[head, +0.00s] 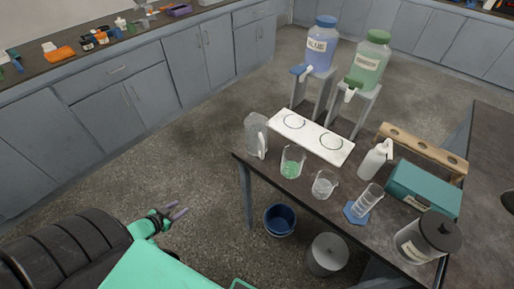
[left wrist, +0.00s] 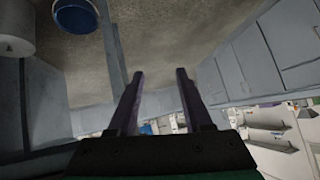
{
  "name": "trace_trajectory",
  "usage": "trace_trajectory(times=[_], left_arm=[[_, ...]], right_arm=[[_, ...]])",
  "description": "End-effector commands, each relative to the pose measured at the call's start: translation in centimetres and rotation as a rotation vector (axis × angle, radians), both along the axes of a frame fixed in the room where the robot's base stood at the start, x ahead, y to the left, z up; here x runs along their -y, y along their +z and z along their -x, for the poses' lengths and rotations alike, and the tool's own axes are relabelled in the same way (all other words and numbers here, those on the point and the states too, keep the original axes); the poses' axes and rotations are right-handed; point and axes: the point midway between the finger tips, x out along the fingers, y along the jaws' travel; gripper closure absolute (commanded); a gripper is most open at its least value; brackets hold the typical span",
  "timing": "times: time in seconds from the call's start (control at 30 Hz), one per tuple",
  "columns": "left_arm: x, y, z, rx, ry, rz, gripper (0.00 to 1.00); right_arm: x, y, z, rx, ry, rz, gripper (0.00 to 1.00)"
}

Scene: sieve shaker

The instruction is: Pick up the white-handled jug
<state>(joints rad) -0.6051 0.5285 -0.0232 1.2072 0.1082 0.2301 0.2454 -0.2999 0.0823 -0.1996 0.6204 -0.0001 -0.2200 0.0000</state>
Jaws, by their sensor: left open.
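The white-handled jug (head: 252,135) is a clear, grey-tinted pitcher. It stands upright at the left corner of the dark table (head: 310,194) in the head view, with its white handle (head: 262,143) towards the right front. My left gripper (head: 181,211) is open and empty, out over the floor to the left of the table and well apart from the jug. In the left wrist view its two fingers (left wrist: 158,75) are spread with nothing between them. The jug cannot be made out in the left wrist view. My right gripper is not in view.
Beside the jug are a white board with two rings (head: 312,135), a beaker of green liquid (head: 291,163) and an empty beaker (head: 324,184). Blue (head: 319,44) and green (head: 370,61) dispensers stand behind. A blue bucket (head: 280,220) and grey bin (head: 327,254) are on the floor.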

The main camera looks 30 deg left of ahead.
Motion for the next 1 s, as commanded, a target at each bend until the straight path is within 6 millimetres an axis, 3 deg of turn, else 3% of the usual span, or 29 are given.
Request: trace_trajectory(times=[0.03, 0.07, 0.1, 0.2, 0.3, 0.43, 0.7, 1.0], left_arm=[[-0.1, 3.9, -4.3, 0.170, -0.103, 0.022, 0.50], [1.0, 7.2, -6.6, 0.267, -0.172, 0.058, 0.50], [3.4, 11.3, -8.9, 0.377, -0.273, 0.118, 0.50], [10.2, 19.0, -11.4, 0.548, -0.491, 0.287, 0.50], [14.5, 22.9, -11.5, 0.616, -0.612, 0.403, 0.50], [16.3, 24.2, -12.5, 0.638, -0.642, 0.435, 0.50], [20.0, 24.1, -17.3, 0.639, -0.640, 0.428, 0.50], [21.8, 24.3, -19.6, 0.637, -0.636, 0.427, 0.50]], right_arm=[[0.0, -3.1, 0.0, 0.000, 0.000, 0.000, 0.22], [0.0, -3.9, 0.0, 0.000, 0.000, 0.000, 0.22], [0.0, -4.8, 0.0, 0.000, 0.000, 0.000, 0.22], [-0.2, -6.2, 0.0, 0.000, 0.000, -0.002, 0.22], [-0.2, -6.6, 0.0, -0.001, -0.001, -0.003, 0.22], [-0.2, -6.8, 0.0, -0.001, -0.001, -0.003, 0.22], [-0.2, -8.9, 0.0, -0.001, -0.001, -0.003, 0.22], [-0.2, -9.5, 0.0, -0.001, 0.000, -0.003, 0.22]])
